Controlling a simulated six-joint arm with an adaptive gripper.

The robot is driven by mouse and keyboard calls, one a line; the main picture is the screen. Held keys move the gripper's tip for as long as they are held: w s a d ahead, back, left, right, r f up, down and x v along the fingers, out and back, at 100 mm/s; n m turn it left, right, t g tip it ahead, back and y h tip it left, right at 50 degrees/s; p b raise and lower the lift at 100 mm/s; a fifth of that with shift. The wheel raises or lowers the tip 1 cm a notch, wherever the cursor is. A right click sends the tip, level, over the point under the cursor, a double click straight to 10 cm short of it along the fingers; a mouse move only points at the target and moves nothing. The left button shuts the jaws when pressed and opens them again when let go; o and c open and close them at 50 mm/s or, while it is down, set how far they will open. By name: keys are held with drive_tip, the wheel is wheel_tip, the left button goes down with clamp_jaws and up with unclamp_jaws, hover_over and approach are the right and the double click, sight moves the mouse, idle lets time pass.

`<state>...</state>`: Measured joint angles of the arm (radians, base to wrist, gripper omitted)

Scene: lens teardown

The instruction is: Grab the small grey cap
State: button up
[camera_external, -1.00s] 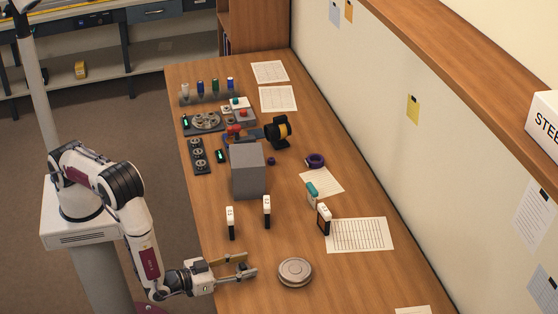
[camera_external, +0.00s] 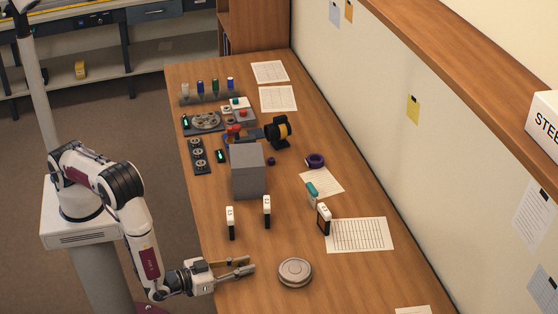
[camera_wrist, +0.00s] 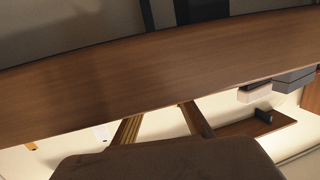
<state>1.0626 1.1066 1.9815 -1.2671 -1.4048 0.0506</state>
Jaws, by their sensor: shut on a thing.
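My gripper (camera_external: 251,264) is low over the near left part of the wooden table, with its fingers pointing right. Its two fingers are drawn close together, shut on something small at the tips. That thing is too small and too covered to make out clearly; it fits the small grey cap. In the wrist view, the two tan fingers of my gripper (camera_wrist: 160,118) show at the lower middle, and no cap can be made out between them. A wide round grey disc (camera_external: 295,271) lies on the table just right of the fingertips, apart from them.
Several small white-topped upright pieces, one of them here (camera_external: 267,211), stand beyond the gripper. A grey block (camera_external: 249,172) stands behind them. Paper sheets (camera_external: 360,235) lie to the right. The far table holds trays and small parts. The table around the disc is clear.

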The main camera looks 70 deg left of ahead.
sight(243, 265)
drive_tip(key=shift+r, duration=4.95)
